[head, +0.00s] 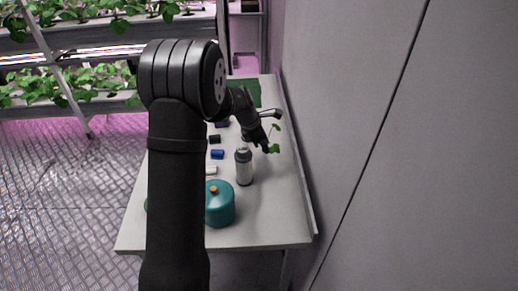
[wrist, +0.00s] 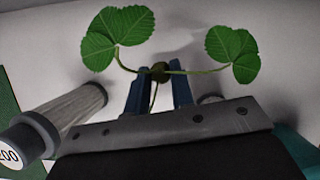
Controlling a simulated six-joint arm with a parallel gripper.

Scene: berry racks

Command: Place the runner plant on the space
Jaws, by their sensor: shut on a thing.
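The runner plant (wrist: 232,50) is a small plant with two groups of green leaves on thin stems that meet at a brown middle. It sits between the fingertips of my gripper (wrist: 158,88) in the wrist view, and the gripper is shut on it. In the head view the plant's green leaves (head: 274,148) show at the tip of my gripper (head: 266,147), over the right side of the table, near the wall. I cannot tell which spot is the space.
A grey bottle (head: 244,167) and a teal canister (head: 219,205) stand on the white table (head: 275,218), near my gripper. Small blue (head: 217,154) and black (head: 214,139) items lie left of the bottle. A green mat (head: 245,92) is at the far end. A wall runs along the right.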

